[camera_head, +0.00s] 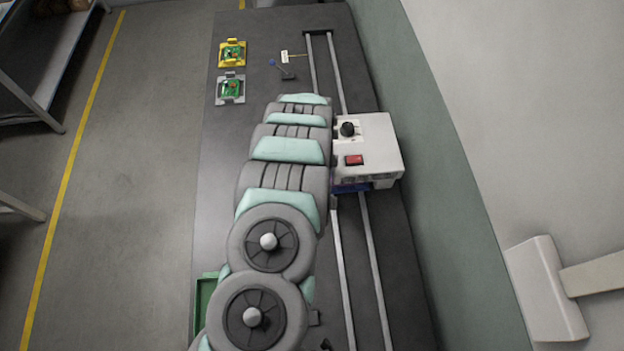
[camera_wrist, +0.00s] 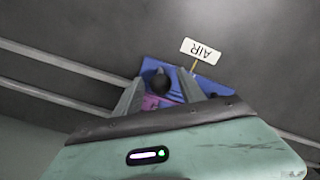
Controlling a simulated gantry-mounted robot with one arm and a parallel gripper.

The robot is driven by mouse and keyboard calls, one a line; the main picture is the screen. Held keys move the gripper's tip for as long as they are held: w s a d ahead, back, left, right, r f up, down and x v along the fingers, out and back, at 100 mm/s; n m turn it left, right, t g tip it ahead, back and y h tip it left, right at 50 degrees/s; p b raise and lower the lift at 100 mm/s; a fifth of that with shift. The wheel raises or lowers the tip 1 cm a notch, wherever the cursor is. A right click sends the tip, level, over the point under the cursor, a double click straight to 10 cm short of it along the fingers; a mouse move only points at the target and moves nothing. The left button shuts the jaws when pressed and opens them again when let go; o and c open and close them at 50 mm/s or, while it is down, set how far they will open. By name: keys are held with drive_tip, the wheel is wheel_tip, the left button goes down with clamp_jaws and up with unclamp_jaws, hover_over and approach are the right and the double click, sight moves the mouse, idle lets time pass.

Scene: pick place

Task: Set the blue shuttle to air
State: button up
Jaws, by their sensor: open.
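The blue shuttle (camera_wrist: 148,66) shows in the wrist view as a blue plate with a pink block (camera_wrist: 153,102) and a dark round knob (camera_wrist: 160,82) on it. In the head view only a blue strip of it (camera_head: 351,187) shows below the white machine. My gripper (camera_wrist: 160,76) is open, with one finger on each side of the knob; I cannot tell if either touches it. A white sign reading AIR (camera_wrist: 202,51) stands on a thin post beside the blue plate. In the head view my arm hides the gripper.
Two rails (camera_head: 368,245) run along the dark table. The white machine (camera_head: 375,140) with a black knob and red switch straddles them. A yellow fixture (camera_head: 232,53), a grey fixture (camera_head: 230,90) and a blue-tipped lever (camera_head: 273,63) stand at the far end. A green tray (camera_head: 205,297) is lower left.

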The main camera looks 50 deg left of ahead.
wheel_tip(320, 180, up, 8)
drive_tip(key=shift+f, duration=0.25)
drive_tip(key=shift+r, duration=0.1)
idle(0.5)
